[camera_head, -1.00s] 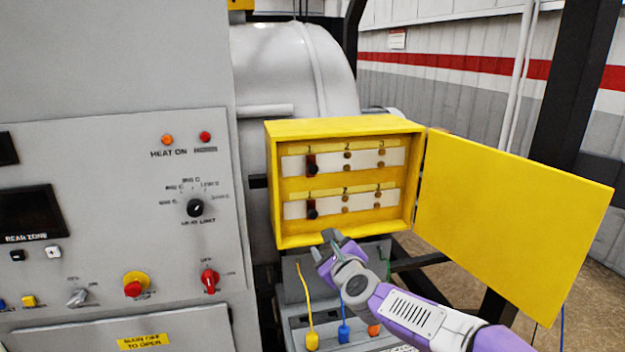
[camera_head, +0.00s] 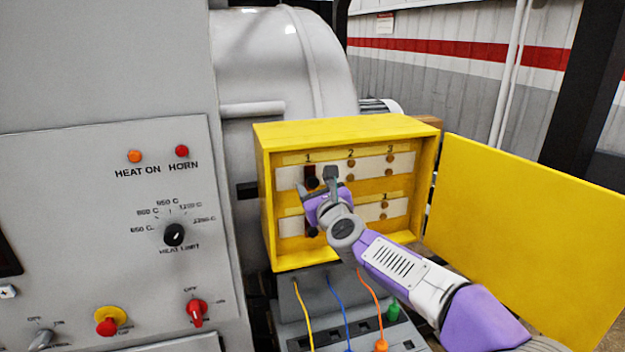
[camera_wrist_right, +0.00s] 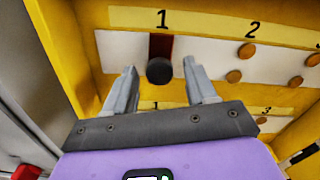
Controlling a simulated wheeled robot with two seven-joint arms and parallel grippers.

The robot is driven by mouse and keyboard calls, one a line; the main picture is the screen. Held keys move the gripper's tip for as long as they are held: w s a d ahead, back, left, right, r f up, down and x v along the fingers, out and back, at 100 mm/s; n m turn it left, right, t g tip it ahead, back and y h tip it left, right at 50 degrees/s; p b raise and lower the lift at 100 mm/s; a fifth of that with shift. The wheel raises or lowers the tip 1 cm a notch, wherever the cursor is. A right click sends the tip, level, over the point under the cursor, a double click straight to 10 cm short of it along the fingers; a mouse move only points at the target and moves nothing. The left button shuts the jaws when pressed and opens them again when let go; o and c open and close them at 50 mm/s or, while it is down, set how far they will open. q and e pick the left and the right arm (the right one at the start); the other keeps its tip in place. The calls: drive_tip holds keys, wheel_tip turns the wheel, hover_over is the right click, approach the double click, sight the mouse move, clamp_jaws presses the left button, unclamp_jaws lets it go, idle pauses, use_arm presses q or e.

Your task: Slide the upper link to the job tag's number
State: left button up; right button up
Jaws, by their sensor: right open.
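The upper link (camera_head: 311,176) is a dark red bar with a black knob at position 1 of the upper row in the yellow box. Its black knob also shows in the right wrist view (camera_wrist_right: 159,71), between and beyond my fingertips. My right gripper (camera_head: 318,181) is open and in front of the upper link, one finger to each side of the knob; whether it touches cannot be told. The lower link (camera_head: 311,230) is at position 1 of the lower row, partly hidden by my gripper. No job tag can be made out. My left gripper is not in view.
The yellow box (camera_head: 262,210) has its door (camera_head: 530,240) swung open to the right. A grey control panel (camera_head: 100,240) with knobs and lamps stands left. Yellow, blue and orange cables (camera_head: 372,300) run below the box.

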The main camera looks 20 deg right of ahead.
drive_tip(key=shift+w, duration=0.9)
clamp_jaws()
